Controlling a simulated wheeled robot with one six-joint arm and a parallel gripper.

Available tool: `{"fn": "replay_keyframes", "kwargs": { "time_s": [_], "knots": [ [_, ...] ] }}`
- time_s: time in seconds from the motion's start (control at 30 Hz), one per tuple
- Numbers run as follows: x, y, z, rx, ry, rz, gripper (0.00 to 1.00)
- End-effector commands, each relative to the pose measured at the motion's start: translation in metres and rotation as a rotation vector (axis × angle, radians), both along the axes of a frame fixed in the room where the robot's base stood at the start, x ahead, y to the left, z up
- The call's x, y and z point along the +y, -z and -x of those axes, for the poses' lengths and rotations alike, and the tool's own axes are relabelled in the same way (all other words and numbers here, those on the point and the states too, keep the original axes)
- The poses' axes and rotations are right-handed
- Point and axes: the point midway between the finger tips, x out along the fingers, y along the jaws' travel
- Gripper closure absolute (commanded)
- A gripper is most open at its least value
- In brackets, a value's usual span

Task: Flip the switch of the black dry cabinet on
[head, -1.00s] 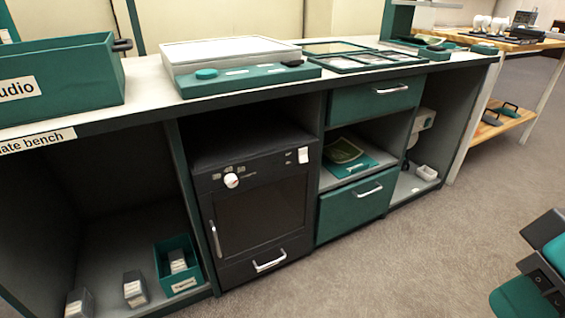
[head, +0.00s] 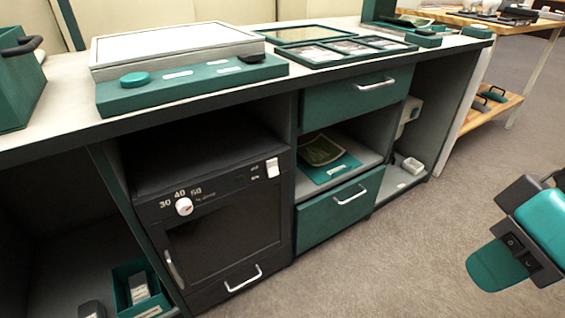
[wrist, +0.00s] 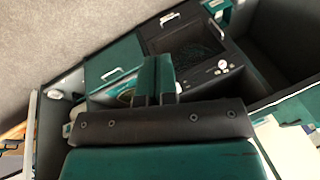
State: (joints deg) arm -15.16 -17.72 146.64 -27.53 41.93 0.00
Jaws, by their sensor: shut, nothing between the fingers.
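The black dry cabinet (head: 222,235) sits in the bench's lower bay, with a dark door. In the wrist view, the cabinet (wrist: 200,40) is beyond the fingers, turned nearly upside down, and the dial (wrist: 222,65) shows; I cannot make out the switch there. My gripper (wrist: 158,58) is shut and empty, pointing toward the bench, apart from the cabinet. Its fingers are not clear in the head view.
Carpet (head: 400,260) in front is clear.

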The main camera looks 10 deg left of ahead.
Motion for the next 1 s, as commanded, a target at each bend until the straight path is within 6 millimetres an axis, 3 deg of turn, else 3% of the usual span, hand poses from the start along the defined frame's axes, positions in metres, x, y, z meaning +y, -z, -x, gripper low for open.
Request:
{"fn": "replay_keyframes", "kwargs": {
  "time_s": [0.23,0.37,0.57,0.7,0.83,1.0],
  "knots": [
    [0.001,0.0,-0.001,-0.003,-0.004,-0.002,1.0],
    [0.014,0.002,-0.019,-0.067,-0.078,-0.033,1.0],
    [0.073,0.023,-0.096,-0.423,-0.41,-0.108,1.0],
    [0.123,0.053,-0.151,-0.803,-0.713,-0.067,1.0],
    [0.16,0.082,-0.18,-1.129,-0.962,0.052,1.0],
    [0.187,0.109,-0.193,-1.425,-1.186,0.227,1.0]
  ]
}}
